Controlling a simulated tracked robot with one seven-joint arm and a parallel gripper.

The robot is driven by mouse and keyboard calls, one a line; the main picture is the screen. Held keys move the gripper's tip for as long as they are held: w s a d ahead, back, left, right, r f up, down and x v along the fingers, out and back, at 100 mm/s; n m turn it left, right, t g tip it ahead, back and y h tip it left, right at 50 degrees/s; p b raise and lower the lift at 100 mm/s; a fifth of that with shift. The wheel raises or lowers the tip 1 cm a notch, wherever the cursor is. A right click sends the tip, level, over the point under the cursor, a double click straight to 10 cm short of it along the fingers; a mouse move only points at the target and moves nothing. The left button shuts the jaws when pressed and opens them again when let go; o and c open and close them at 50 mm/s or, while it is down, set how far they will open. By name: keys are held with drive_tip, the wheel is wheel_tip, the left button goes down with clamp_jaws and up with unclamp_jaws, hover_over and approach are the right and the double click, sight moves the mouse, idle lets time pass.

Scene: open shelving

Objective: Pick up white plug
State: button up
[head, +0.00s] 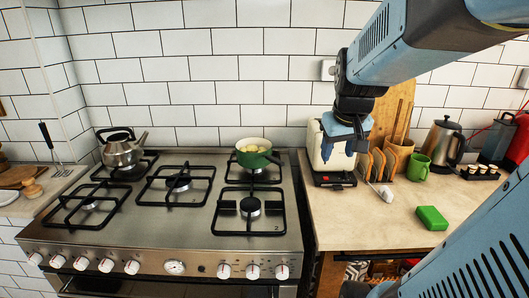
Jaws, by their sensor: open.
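My gripper (357,149) hangs pointing down in the head view, in front of the white toaster (328,150) and above the counter. Its jaws are open, and no held thing can be seen. A small white object (386,193), possibly the white plug, lies on the counter, below and to the right of my gripper and apart from it. Its exact shape is too small to tell. A white wall fitting (328,70) shows on the tiles just left of my arm. Whether a plug sits in it is unclear.
The stove (180,240) with a green pot (254,152) and a kettle (122,150) is at left. A green block (432,218) lies at right. The front counter is mostly clear.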

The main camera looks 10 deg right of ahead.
drive_tip(key=w+d+f+m, duration=0.1)
drive_tip(key=w+d+f, duration=0.2)
drive_tip(key=d, duration=0.4)
drive_tip(key=w+d+f, duration=0.3)
drive_tip(key=d, duration=0.3)
drive_tip(key=m, duration=0.1)
approach(390, 193)
drive_tip(key=x, duration=0.4)
drive_tip(key=shift+w+a+f, duration=0.2)
drive_tip(key=shift+w+a, duration=0.05)
drive_tip(key=shift+d+x, duration=0.1)
drive_tip(key=shift+x, duration=1.25)
drive_tip(key=shift+d+x, duration=0.15)
drive_tip(key=shift+x, duration=1.2)
drive_tip(key=shift+s, duration=0.2)
drive_tip(key=shift+c, duration=0.5)
drive_tip(key=c, duration=0.9)
